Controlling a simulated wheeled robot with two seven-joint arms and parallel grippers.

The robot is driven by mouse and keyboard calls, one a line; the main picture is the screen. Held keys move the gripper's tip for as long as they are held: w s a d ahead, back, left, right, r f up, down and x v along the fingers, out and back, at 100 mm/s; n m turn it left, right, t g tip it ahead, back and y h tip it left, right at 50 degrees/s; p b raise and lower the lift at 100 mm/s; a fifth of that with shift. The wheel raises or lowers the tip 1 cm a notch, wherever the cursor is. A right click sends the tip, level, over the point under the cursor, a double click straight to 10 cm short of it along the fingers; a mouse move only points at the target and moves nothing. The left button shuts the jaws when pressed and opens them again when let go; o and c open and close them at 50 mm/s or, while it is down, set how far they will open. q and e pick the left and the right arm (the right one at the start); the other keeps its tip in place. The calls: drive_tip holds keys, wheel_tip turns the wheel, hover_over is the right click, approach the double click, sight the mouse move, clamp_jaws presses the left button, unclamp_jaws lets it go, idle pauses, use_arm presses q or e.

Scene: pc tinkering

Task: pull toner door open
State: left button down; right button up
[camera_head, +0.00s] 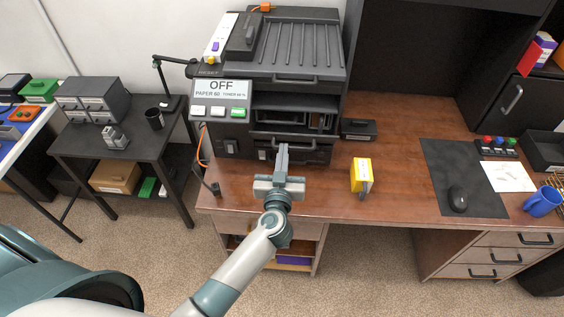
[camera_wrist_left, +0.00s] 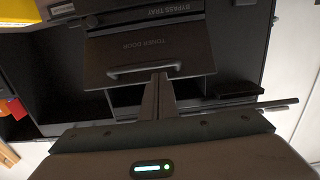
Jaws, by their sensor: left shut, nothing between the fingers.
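The dark printer (camera_head: 300,45) stands on the left of the wooden desk. Its display reads OFF. The toner door (camera_wrist_left: 150,52) is a dark panel whose label appears upside down in the left wrist view. A bar handle (camera_wrist_left: 146,70) runs along the door's edge. My left gripper (camera_head: 283,149) is in front of the printer's lower front, with its fingers together and empty. The gripper hides part of the printer front in the head view. My right gripper is out of view.
A yellow box (camera_head: 361,174) stands on the desk to the right of my left gripper. A small black box (camera_head: 358,129) lies beside the printer. A mouse (camera_head: 457,198) and a blue mug (camera_head: 543,201) are farther right. The desk between the yellow box and mouse mat is clear.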

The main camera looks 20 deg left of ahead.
use_arm(q)
drive_tip(key=shift+x, duration=1.15)
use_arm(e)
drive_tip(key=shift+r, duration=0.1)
